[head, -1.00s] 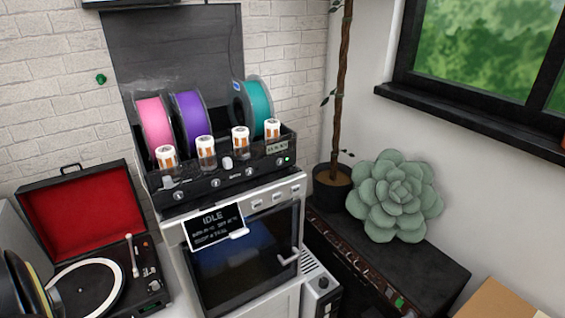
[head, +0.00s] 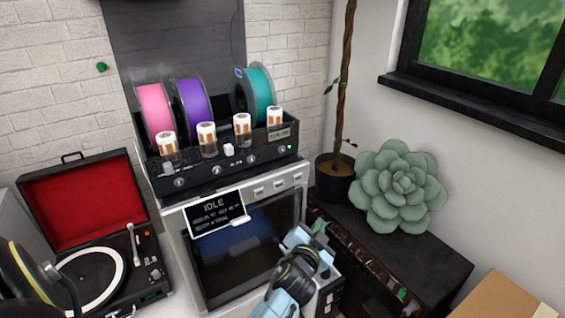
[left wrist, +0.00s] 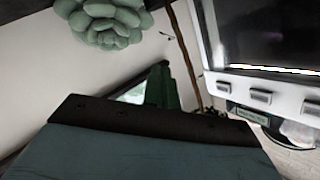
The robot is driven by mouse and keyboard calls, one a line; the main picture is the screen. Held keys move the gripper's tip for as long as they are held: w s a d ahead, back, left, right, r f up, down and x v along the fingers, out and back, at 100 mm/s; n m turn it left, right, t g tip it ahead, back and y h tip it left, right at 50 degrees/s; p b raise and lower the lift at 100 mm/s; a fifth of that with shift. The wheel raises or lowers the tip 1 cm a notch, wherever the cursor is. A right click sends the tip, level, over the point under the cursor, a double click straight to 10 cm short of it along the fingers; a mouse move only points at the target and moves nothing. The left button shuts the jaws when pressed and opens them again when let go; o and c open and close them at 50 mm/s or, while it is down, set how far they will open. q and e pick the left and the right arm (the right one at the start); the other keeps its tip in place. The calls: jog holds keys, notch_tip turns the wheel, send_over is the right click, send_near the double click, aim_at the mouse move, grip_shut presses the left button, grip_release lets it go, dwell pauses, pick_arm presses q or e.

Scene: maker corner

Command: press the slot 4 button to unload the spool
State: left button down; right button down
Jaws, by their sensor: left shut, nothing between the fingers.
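The black spool unit (head: 235,170) sits on top of the silver-framed machine, with a row of round buttons on its front. The slot 4 button (head: 290,148) is the rightmost, beside a small green light. A teal spool (head: 259,92) stands upright behind the right end, with purple (head: 190,110) and pink (head: 153,112) spools to its left. My left gripper (head: 308,238) is shut and empty, in front of the machine's right side, below and apart from the button. The left wrist view shows the machine's front panel (left wrist: 285,88) at right; I cannot make out the button there.
A sign reading IDLE (head: 215,213) hangs at the machine's front. Several white-capped canisters (head: 242,127) stand along the unit. A record player (head: 100,265) is at left. A potted trunk (head: 335,178) and a green succulent-shaped cushion (head: 398,188) are at right.

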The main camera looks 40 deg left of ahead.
aim_at(287, 168)
pick_arm(q)
jog(key=a+r+n+t+y, duration=0.1)
jog(key=a+r+t+y, duration=0.1)
jog(key=r, duration=1.2)
jog(key=shift+s+a+y, duration=0.15)
jog(key=shift+a+y, duration=0.55)
jog(key=shift+a, duration=0.25)
pick_arm(e)
jog(key=shift+w+d+f, duration=0.15)
jog(key=shift+d, duration=0.2)
jog(key=shift+a, duration=0.1)
pick_arm(q)
jog(key=shift+a, duration=0.1)
